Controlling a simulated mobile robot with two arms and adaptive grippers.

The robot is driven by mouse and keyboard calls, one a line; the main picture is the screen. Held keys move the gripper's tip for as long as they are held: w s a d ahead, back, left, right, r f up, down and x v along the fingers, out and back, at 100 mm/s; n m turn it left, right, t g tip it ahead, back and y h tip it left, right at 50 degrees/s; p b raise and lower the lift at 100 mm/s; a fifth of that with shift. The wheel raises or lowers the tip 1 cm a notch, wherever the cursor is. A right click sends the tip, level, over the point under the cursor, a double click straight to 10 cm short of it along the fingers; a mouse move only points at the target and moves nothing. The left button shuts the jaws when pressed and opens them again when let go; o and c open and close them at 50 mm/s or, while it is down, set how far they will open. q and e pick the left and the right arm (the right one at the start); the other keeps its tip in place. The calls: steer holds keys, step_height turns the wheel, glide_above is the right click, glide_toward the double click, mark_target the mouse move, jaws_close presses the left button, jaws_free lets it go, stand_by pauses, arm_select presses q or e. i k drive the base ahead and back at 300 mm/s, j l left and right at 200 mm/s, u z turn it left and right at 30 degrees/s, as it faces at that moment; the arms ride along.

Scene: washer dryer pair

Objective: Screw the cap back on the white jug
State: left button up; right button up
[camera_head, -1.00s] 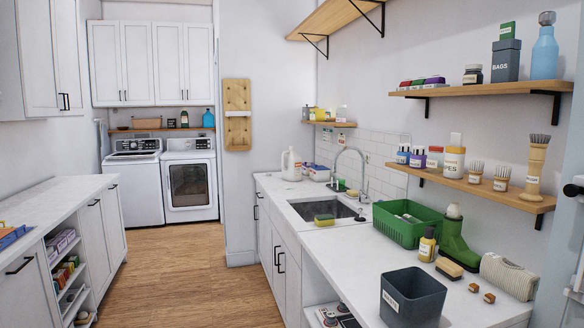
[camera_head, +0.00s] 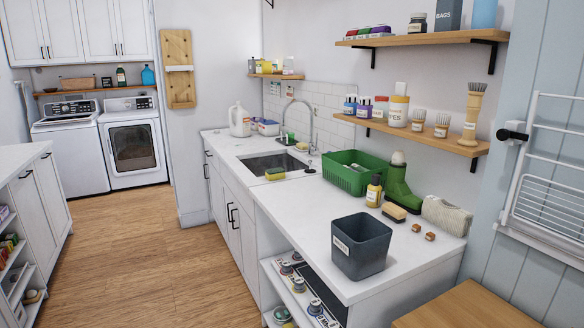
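The white jug (camera_head: 239,120) stands upright at the far end of the white counter (camera_head: 285,213), left of the sink. It has a handle and a label low on its side. At this distance I cannot tell whether its neck has a cap on it. I cannot make out a loose cap anywhere. Neither of my grippers is in the view.
On the counter are a sink (camera_head: 270,163) with a tall faucet (camera_head: 312,120), a green basket (camera_head: 352,172), a dark bin (camera_head: 361,246), a green boot (camera_head: 401,188) and a yellow bottle (camera_head: 374,191). A wooden surface (camera_head: 470,305) is at bottom right. The wood floor (camera_head: 150,260) left of the counter is clear.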

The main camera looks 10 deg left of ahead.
mark_target(240, 119)
steer(key=i+j+u, duration=0.8)
steer(key=i+u, duration=0.4)
steer(key=i+j, duration=0.1)
steer(key=i, duration=0.6)
steer(key=i+j, duration=0.1)
steer(key=i, duration=0.55)
steer(key=i+j, duration=0.1)
steer(key=i, duration=0.6)
steer(key=i+j+z, duration=0.1)
steer(key=i+z, duration=0.2)
steer(key=i+j+z, duration=0.35)
steer(key=i, duration=0.15)
steer(key=i+j+z, duration=0.3)
steer(key=i+l, duration=0.05)
steer(key=i, duration=0.05)
